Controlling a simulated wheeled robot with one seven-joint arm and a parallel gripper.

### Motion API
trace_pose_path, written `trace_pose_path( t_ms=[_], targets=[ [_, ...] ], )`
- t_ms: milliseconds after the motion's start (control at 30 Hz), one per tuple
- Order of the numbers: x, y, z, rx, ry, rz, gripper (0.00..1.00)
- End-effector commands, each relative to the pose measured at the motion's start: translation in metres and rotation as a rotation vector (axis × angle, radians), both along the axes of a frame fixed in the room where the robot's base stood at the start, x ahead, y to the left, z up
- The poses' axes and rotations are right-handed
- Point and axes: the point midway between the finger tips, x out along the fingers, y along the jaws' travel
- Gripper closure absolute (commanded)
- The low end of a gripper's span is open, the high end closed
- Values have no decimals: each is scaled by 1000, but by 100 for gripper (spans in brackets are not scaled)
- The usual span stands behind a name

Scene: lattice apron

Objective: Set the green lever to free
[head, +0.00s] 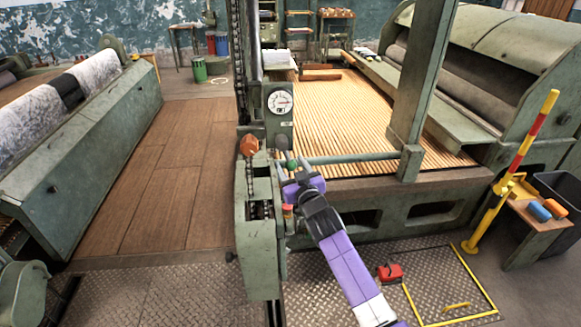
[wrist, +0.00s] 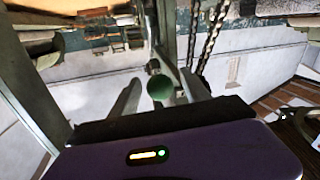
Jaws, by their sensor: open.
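The green lever shows in the wrist view as a round green knob (wrist: 160,88) on a dark stem. In the head view a small green knob (head: 292,166) stands at the top right of the control stand (head: 262,245), partly hidden by my gripper. My gripper (head: 288,176) is at that knob, with my purple arm reaching in from the lower right. In the wrist view my gripper (wrist: 163,92) is open, with one finger on each side of the knob. I cannot tell whether either finger touches it. Any position marks are too small to read.
An orange-brown knob (head: 249,146) stands close by at left on the stand. A dial gauge (head: 281,102) and hanging chains (wrist: 205,45) are behind. A green post (head: 425,70) and slatted bed (head: 350,110) lie to the right. A red object (head: 390,272) lies on the floor plates.

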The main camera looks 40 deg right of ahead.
Motion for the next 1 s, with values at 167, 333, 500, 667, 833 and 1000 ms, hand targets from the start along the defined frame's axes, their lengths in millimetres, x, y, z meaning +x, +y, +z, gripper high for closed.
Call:
trace_pose_path(
  t_ms=[167,333,500,667,833,1000],
  targets=[
    [3,-2,0,2,-1,0,45],
    [3,-2,0,2,-1,0,47],
    [3,-2,0,2,-1,0,80],
    [3,-1,0,2,-1,0,100],
    [3,-1,0,2,-1,0,100],
    [3,-1,0,2,-1,0,100]
  ],
)
